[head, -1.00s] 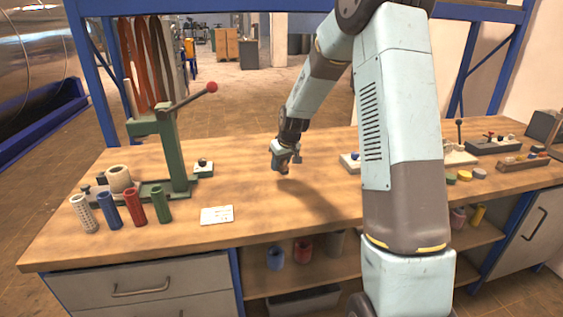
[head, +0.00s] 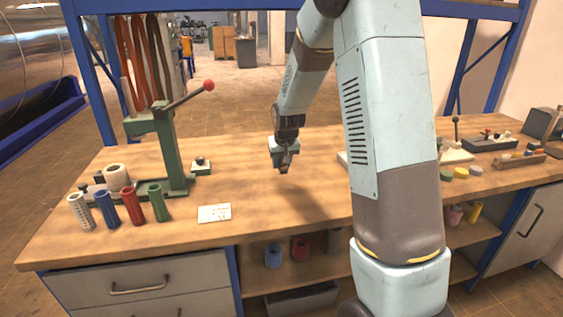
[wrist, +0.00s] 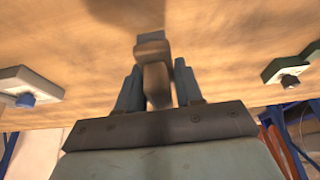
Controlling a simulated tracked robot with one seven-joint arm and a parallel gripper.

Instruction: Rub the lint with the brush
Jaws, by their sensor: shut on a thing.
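My gripper (head: 284,162) hangs over the middle of the wooden bench, fingers pointing down. In the wrist view my gripper (wrist: 157,88) is shut on a small brown, block-like thing, which I take to be the brush (wrist: 153,78). A wider brownish part of it (wrist: 152,46) extends beyond the fingertips. In the head view the brush is too small and dark to make out. I cannot make out any lint on the bench. Whether the brush touches the bench top is not clear.
The bench top (head: 290,205) is clear around my gripper. A green lever press (head: 170,150) and several coloured tubes (head: 132,205) stand at the left. A white card (head: 214,213) lies near the front edge. Pads (head: 460,172) and trays (head: 490,145) are at the right, partly behind my arm.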

